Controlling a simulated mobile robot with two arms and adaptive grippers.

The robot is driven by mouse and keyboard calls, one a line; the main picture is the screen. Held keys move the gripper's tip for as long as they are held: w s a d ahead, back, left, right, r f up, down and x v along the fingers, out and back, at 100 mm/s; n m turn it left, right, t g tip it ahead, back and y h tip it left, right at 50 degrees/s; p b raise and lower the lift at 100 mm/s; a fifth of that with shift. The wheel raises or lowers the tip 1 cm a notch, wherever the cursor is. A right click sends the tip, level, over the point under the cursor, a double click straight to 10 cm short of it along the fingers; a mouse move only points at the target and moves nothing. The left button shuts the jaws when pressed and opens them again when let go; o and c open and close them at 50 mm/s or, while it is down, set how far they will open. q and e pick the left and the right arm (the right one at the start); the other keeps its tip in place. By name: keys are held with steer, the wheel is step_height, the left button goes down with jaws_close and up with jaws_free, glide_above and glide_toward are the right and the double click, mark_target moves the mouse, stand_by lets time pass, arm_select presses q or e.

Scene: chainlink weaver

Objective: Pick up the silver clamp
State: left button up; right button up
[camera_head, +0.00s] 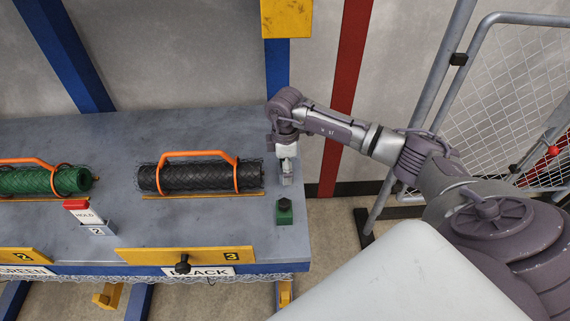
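My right arm reaches in from the right, and its gripper (286,178) points down over the right end of the grey bench. A small silvery shape sits at the gripper's tip. I cannot tell whether it is the silver clamp or the gripper's own fingers, nor whether the fingers are open or shut. No other silver clamp can be made out. A dark green block (285,212) stands on the bench just in front of the gripper. My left gripper is not in view.
The grey bench (195,225) holds a black mesh roll (200,178) and a green mesh roll (42,181), both with orange handles. A red-topped "HOLD" sign (84,212) stands between them. A black knob (183,265) sits at the front edge. A mesh fence (520,100) stands at right.

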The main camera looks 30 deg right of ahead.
steer(key=shift+f, duration=0.6)
steer(key=c, duration=1.3)
steer(key=shift+c, duration=0.3)
steer(key=shift+r, duration=0.15)
